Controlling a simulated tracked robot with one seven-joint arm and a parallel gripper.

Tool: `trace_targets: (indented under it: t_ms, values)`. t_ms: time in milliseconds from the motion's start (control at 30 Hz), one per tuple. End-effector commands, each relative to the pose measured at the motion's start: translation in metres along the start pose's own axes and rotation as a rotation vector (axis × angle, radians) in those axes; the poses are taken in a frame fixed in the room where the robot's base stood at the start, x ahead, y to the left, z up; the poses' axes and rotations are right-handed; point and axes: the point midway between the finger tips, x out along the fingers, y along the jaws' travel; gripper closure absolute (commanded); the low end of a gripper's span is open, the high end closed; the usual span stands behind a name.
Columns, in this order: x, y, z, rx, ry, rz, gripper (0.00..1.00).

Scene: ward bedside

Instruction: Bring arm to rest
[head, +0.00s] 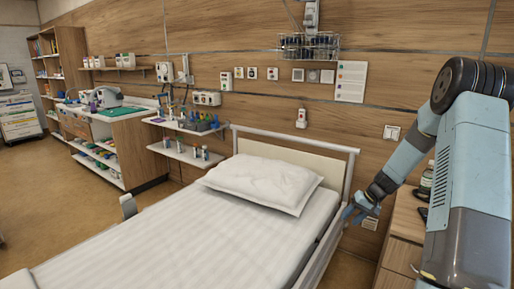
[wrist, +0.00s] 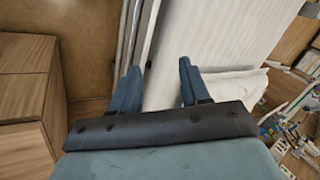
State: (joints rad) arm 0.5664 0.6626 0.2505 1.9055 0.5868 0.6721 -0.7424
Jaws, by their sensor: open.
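My arm is bent at the right of the head view, light blue with dark joints. Its forearm slopes down and left to my gripper (head: 352,213), which hangs beside the head end of the bed, between the bed and a wooden cabinet. In the wrist view my gripper (wrist: 157,80) has its two blue fingers spread apart. Nothing is between them but background: the bed's side rail and the white mattress lie beyond. My gripper is open and empty.
The bed (head: 165,240) with a white pillow (head: 262,183) fills the middle. The wooden cabinet (head: 403,238), with items on top, stands close at the right; it also shows in the wrist view (wrist: 25,95). Shelves with bottles (head: 190,152) stand left of the headboard. Floor is free at left.

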Motion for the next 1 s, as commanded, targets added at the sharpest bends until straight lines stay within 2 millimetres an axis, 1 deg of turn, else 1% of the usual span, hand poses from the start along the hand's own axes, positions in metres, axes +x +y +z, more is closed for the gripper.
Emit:
trace_targets:
  t_ms: [33, 267, 467, 700, 867, 1000]
  values:
    - [-0.013, -0.014, 0.002, -0.018, 0.001, 0.017, 0.54]
    - [-0.064, -0.066, 0.021, -0.069, -0.001, 0.091, 0.54]
    - [-0.104, -0.108, 0.044, -0.106, 0.007, 0.153, 0.54]
    - [-0.150, -0.154, 0.080, -0.144, 0.029, 0.224, 0.54]
    - [-0.177, -0.180, 0.109, -0.163, 0.049, 0.267, 0.54]
    - [-0.200, -0.200, 0.136, -0.178, 0.074, 0.302, 0.54]
